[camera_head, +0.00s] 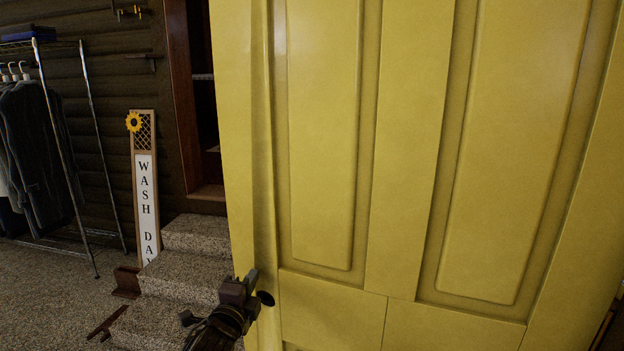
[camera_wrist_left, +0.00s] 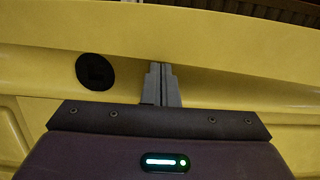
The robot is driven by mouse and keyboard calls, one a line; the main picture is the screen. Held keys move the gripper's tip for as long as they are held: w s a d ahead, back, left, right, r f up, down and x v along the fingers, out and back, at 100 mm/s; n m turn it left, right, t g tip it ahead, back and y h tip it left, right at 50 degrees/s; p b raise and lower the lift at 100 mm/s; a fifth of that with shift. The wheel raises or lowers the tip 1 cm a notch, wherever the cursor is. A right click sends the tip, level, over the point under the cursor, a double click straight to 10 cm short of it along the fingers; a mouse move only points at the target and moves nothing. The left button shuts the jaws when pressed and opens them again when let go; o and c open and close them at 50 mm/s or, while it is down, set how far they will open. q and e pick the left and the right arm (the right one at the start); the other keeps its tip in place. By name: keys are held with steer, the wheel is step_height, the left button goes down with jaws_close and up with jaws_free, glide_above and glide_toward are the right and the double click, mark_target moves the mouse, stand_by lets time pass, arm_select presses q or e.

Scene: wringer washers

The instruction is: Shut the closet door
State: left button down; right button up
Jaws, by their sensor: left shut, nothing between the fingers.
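The yellow panelled closet door (camera_head: 410,150) fills the middle and right of the head view and stands open, swung away from the dark brown closet frame (camera_head: 182,100). My left gripper (camera_head: 248,281) is at the door's left edge, near a dark round knob or fitting (camera_head: 266,298). In the left wrist view its shut, empty fingers (camera_wrist_left: 161,80) point at the yellow door (camera_wrist_left: 225,50), with the dark round fitting (camera_wrist_left: 95,71) to their left. I cannot tell whether the fingertips touch the door. My right gripper is not in view.
Speckled stone steps (camera_head: 190,245) lead up to the closet opening. A "WASH DAY" sign (camera_head: 146,190) leans on the wall beside them. A metal clothes rack (camera_head: 62,140) with dark garments stands at the left. Carpeted floor (camera_head: 50,300) is open at the lower left.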

mark_target(262, 269)
arm_select(q)
steer(key=w, duration=0.1)
steer(key=w+d+b, duration=0.1)
steer(key=w, duration=0.1)
steer(key=w+d+b, duration=0.1)
steer(key=shift+w+f, duration=0.15)
steer(key=shift+w, duration=0.2)
steer(key=shift+w+d+b, duration=0.25)
steer(key=shift+w+b, duration=0.15)
steer(key=shift+w, duration=0.3)
steer(key=w+d+b, duration=0.3)
steer(key=w+b, duration=0.1)
steer(key=w, duration=0.1)
steer(key=shift+w, duration=0.4)
